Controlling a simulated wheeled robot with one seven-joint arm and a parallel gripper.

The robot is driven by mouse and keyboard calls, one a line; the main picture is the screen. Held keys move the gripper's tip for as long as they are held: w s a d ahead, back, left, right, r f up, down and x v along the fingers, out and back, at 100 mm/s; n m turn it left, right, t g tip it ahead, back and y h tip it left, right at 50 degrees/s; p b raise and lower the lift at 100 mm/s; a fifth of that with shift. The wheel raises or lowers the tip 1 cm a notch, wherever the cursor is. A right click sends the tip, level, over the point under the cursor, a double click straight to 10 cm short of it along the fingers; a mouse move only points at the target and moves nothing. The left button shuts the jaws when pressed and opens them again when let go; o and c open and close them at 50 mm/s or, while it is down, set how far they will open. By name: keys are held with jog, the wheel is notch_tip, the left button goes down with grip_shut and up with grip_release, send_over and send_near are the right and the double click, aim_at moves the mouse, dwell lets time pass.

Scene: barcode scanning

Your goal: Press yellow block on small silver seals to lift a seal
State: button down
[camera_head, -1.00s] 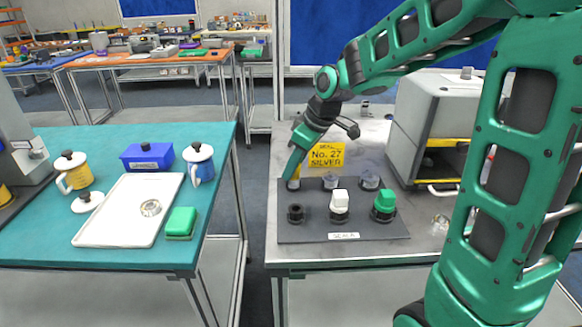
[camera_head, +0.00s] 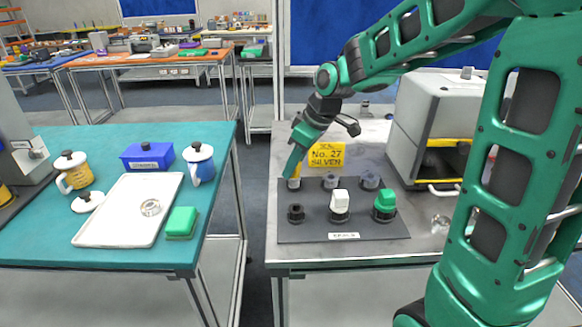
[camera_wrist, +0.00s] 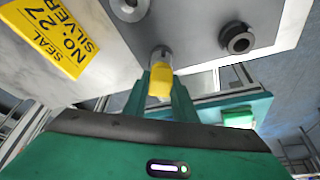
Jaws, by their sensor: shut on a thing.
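My gripper (camera_head: 291,172) points down at the back left of a dark grey mat (camera_head: 310,236) on the right table. It is shut on the yellow block (camera_wrist: 160,86), which shows between the fingers in the wrist view. A small silver seal (camera_head: 294,184) is at the block's lower end. The block and seal look in line and close; I cannot tell whether they are joined. Two more silver seals (camera_head: 331,182) (camera_head: 370,181) stand to the right in the same back row.
The mat's front row has an empty black holder (camera_head: 296,214), a white block (camera_head: 340,198) and a green block (camera_head: 384,200) in holders. A yellow "No. 27 Silver" sign (camera_head: 326,155) stands behind. A grey machine (camera_head: 432,120) is right. A white tray (camera_head: 115,225) lies on the left table.

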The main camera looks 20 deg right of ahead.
jog(key=shift+r, duration=3.25)
